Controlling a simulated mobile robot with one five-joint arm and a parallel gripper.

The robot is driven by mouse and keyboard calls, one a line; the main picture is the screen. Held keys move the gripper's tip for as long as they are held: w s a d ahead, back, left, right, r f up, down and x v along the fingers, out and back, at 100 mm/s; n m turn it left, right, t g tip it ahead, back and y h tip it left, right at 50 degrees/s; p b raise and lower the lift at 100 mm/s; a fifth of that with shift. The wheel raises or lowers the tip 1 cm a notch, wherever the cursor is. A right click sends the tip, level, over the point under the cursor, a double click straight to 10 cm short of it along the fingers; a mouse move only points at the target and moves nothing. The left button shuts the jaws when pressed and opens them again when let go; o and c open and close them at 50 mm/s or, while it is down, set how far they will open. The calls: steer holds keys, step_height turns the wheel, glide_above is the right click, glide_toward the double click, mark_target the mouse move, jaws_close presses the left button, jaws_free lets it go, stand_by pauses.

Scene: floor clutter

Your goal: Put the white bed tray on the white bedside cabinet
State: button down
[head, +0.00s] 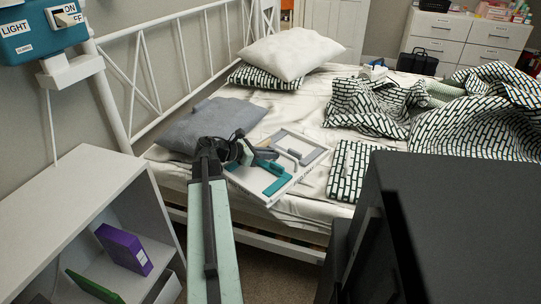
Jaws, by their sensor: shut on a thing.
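The white bed tray (300,179) lies at the near side of the bed, to the right of the grey pillow. It has a pale frame, with teal and grey parts showing on it. My gripper (266,162) is at the tray's left part and is shut on it; the arm and gripper hide some of that side. Whether the tray is lifted off the sheet I cannot tell. The white bedside cabinet (62,200) stands at the lower left, beside the bed's head end. Its top is bare, and its open front shows shelves.
A purple box (124,248) and a green book (93,288) are inside the cabinet. A blue switch box (40,35) hangs on the wall above it. A dark cabinet (460,220) fills the lower right. The bed's metal headboard (150,75) runs behind the pillows.

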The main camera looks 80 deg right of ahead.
steer(key=c, duration=1.5)
jaws_free()
steer(key=shift+o, duration=0.2)
steer(key=shift+r, duration=0.2)
steer(key=p+v, duration=0.5)
steer(key=v, duration=0.6)
steer(key=shift+w+a+r, duration=0.1)
steer(key=shift+w+a, duration=0.05)
steer(key=shift+o, duration=0.4)
steer(key=shift+w+a, duration=0.15)
steer(key=shift+w, duration=0.1)
steer(key=shift+r, duration=0.15)
